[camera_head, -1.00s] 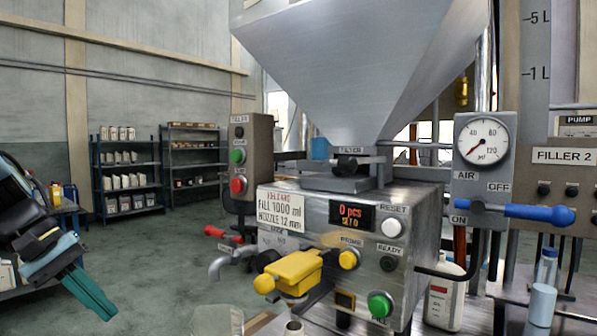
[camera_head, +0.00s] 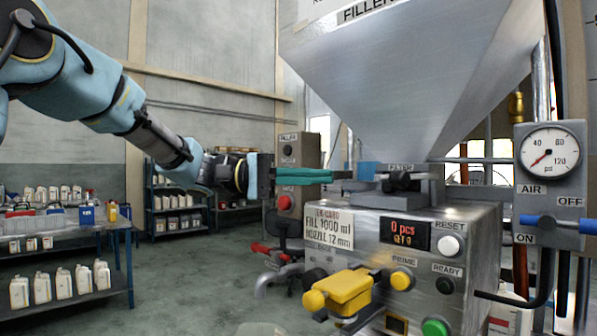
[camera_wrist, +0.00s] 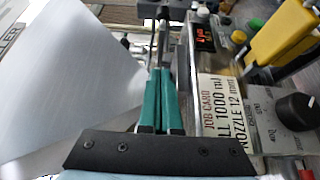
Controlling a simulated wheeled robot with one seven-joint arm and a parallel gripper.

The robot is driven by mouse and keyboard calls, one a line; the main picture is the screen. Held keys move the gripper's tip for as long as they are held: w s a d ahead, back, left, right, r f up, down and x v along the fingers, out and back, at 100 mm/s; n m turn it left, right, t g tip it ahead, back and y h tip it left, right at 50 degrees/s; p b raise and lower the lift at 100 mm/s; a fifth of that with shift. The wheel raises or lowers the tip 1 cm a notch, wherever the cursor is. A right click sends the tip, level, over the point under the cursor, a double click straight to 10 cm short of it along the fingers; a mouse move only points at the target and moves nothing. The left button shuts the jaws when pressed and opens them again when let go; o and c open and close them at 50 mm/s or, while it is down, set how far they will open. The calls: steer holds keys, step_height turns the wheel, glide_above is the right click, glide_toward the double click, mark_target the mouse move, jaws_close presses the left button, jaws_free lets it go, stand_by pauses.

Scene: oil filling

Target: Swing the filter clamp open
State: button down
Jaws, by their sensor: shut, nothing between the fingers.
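The filter unit sits under the hopper's neck, below a FILTER label (camera_head: 401,168). My gripper (camera_head: 342,175), with teal fingers, reaches in level from the left. The clamp is not clearly visible there.
The steel hopper (camera_head: 410,80) rises just above and right of my fingers. The filler box (camera_head: 440,225) lies below, with a yellow nozzle cover (camera_head: 342,290). A button post (camera_head: 300,165) stands behind the fingers. A blue air lever (camera_head: 560,224) is at the right.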

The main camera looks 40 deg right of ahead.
steer(key=s+d+p, duration=0.1)
steer(key=s+p, duration=0.1)
steer(key=s, duration=0.5)
steer(key=shift+s, duration=0.2)
steer(key=shift+f, duration=0.1)
